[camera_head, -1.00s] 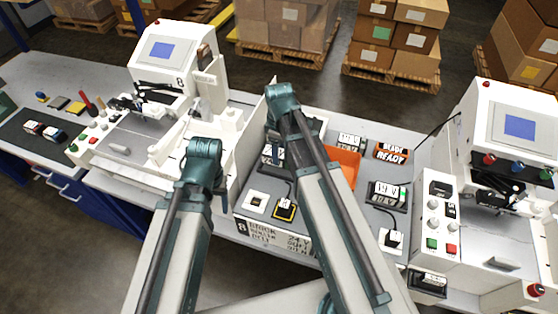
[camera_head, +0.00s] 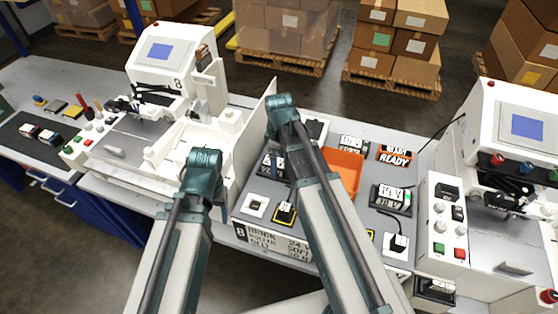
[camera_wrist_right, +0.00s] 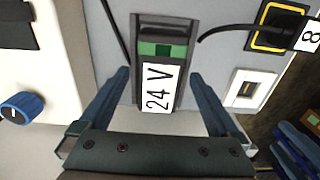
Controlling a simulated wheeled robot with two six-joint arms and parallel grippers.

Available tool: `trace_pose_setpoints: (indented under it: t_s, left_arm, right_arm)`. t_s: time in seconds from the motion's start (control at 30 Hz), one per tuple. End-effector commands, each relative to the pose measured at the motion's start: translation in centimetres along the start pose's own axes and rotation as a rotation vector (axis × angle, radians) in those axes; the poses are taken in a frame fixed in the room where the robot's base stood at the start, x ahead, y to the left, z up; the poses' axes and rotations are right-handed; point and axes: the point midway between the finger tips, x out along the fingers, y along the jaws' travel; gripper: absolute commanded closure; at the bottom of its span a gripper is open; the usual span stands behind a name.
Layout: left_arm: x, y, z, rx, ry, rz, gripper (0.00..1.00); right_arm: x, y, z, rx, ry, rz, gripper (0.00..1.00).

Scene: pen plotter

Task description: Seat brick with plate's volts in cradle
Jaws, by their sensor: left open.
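The 24 V brick (camera_wrist_right: 160,85), dark with a green end and a white label, sits in a grey surround in the right wrist view. My right gripper (camera_wrist_right: 160,100) is open, its blue fingers on either side of the brick with small gaps. In the head view the brick (camera_head: 270,165) is partly hidden by my right arm. The plate (camera_head: 275,244) on the bench front shows "8", "BRICK" and "24 V". My left arm ends over the left machine's front; its gripper is not visible. I cannot tell which holder is the cradle.
More labelled bricks (camera_head: 390,198) stand on the bench around an orange tray (camera_head: 346,168). A yellow-edged black socket (camera_wrist_right: 278,26) and a white socket (camera_wrist_right: 248,90) lie beside the brick, with cables. Machines stand left (camera_head: 165,60) and right (camera_head: 505,115). A thin upright panel stands beside my right arm.

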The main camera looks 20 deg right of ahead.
Motion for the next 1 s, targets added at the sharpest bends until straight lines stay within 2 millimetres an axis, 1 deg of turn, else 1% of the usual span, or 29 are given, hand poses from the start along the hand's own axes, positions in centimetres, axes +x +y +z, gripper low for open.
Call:
trace_pose_setpoints:
  t_s: [0.27, 0.47, 0.67, 1.0]
  left_arm:
    - [-0.1, 0.0, 0.0, 0.0, 0.0, 0.0, 0.38]
    - [-1.0, -0.1, 0.1, 0.0, 0.0, 0.0, 0.38]
    - [-3.1, -0.3, 0.2, 0.001, 0.0, 0.0, 0.38]
    - [-8.4, -0.8, 0.5, -0.003, 0.0, 0.001, 0.38]
  right_arm:
    - [-0.1, 0.0, 0.0, 0.0, 0.0, 0.0, 0.03]
    - [-1.0, 0.0, 0.0, 0.0, 0.0, 0.0, 0.03]
    - [-3.2, 0.0, 0.0, 0.0, 0.0, 0.0, 0.03]
    - [-8.4, 0.0, 0.0, 0.0, 0.0, 0.0, 0.03]
